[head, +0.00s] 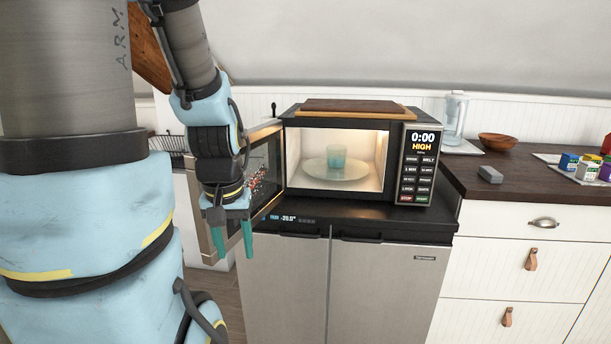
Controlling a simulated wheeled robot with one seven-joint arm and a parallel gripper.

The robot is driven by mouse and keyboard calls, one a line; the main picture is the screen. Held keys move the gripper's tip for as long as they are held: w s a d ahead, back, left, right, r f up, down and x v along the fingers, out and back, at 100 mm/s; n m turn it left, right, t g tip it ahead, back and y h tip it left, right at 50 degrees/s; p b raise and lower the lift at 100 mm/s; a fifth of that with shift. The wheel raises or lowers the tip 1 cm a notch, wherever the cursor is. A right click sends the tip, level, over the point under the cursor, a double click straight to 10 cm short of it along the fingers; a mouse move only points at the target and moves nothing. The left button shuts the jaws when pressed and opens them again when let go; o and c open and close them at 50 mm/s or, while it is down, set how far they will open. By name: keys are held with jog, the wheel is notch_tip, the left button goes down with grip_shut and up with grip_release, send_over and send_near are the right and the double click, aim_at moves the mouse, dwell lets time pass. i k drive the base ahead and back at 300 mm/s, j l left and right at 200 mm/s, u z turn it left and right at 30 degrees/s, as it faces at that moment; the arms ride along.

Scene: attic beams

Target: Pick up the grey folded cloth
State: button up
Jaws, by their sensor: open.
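A small grey block-like item (490,174), which looks like the grey folded cloth, lies on the dark wooden counter at the right, near its left end. It is too small to make out folds. My gripper (233,244) hangs at the left of the head view, with its two teal fingers pointing down and apart. It is open and empty, in front of the open microwave door and well to the left of the grey item.
The microwave (417,163) stands open and lit on a steel cabinet (385,290), with a cup (336,158) on its plate. Its door (262,172) swings out beside my arm. A pitcher (454,118), a wooden bowl (497,142) and several small boxes (588,168) surround the grey item.

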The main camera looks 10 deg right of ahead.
aim_at(489, 173)
jog(key=l+u, duration=0.15)
jog(key=l, duration=0.45)
jog(key=l+u, duration=0.1)
jog(key=l, duration=0.55)
jog(key=l+u, duration=0.15)
jog(key=l, duration=0.45)
jog(key=l+u, duration=0.15)
jog(key=l, duration=0.5)
jog(key=l+u, duration=0.1)
jog(key=l, duration=0.5)
jog(key=k+l+u, duration=0.15)
jog(key=l, duration=0.45)
jog(key=k+l+u, duration=0.1)
jog(key=l, duration=0.5)
